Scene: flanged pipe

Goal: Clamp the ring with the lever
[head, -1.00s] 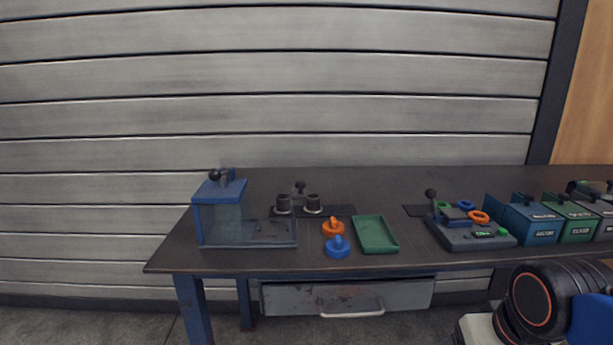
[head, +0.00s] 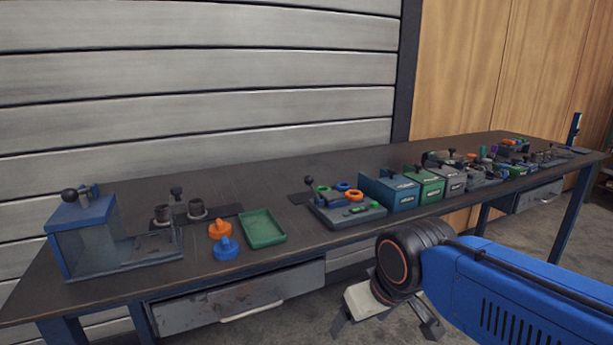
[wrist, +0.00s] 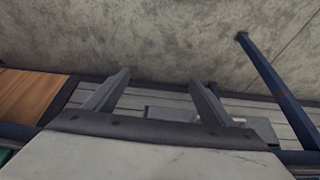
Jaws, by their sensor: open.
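In the head view a grey fixture base (head: 346,211) sits on the bench, with a black-knobbed lever (head: 309,181) standing up at its left back. An orange ring (head: 354,194) lies at its right back, with a blue ring (head: 342,186) and a green ring (head: 323,189) near it. Which ring goes with the lever I cannot tell. My gripper (head: 388,322) hangs in front of the bench, below its top, apart from all these things. In the wrist view my gripper's two fingers (wrist: 158,92) are spread with nothing between them.
A clear box with a blue lid (head: 85,210) stands at the left. Orange and blue knobbed caps (head: 226,246) and a green tray (head: 262,229) lie to its right. Blue, green and grey bins (head: 402,193) stand right of the fixture. A drawer (head: 240,303) hangs under the bench.

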